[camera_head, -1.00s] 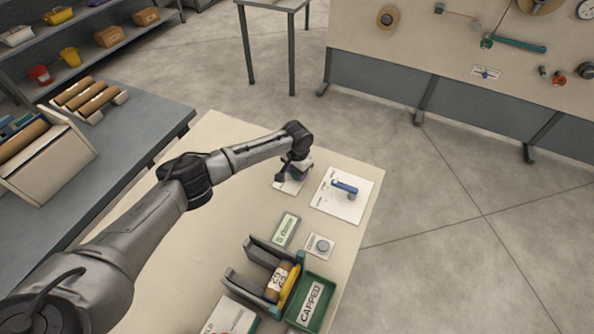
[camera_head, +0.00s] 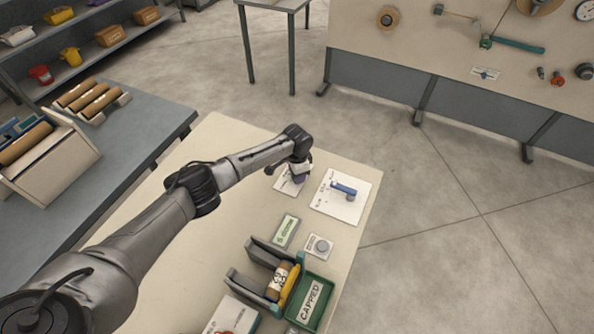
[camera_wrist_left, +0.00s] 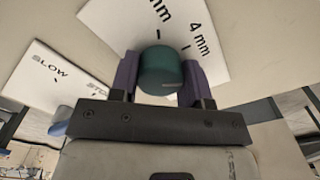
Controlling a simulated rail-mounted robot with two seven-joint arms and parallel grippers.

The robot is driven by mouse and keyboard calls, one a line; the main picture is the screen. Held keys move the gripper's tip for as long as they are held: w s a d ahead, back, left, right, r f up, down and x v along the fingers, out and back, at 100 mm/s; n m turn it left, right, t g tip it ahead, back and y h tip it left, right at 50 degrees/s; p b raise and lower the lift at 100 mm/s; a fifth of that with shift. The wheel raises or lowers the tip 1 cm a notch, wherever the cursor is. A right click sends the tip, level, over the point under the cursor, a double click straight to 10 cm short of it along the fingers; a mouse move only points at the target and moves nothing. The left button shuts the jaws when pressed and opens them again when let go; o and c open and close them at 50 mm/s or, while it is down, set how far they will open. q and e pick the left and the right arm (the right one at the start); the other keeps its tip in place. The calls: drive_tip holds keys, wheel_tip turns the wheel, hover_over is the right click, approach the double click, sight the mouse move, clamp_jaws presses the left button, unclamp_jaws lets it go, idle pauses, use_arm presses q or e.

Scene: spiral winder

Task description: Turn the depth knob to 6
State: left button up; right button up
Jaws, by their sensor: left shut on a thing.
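The depth knob (camera_wrist_left: 158,70) is a round dark green knob on a white plate (camera_wrist_left: 110,22) with black tick marks and "mm" labels, one of which reads "4 mm". In the left wrist view my left gripper (camera_wrist_left: 160,78) is shut on the knob, with a purple finger on each side of it. The label that the knob points at cannot be read. In the head view my left gripper (camera_head: 299,175) is down at the plate (camera_head: 285,184), and the arm hides the knob. My right gripper is not in view.
Right of the plate is a white card (camera_head: 328,208) with a blue lever (camera_head: 345,189), labelled "SLOW" in the wrist view. Nearer are a green display (camera_head: 286,229), a grey button (camera_head: 321,245), a cradle with a brown roll (camera_head: 277,284) and a green "CAPPED" tray (camera_head: 327,283).

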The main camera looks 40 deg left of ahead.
use_arm(q)
drive_tip(key=m, duration=0.2)
drive_tip(key=shift+m, duration=0.3)
drive_tip(key=shift+r+m+p, duration=0.1)
drive_tip(key=shift+m+p, duration=0.2)
drive_tip(key=shift+m, duration=1.6)
drive_tip(key=o, duration=0.9)
drive_tip(key=shift+o, duration=0.2)
wheel_tip(320, 180, up, 14)
drive_tip(key=p, duration=0.2)
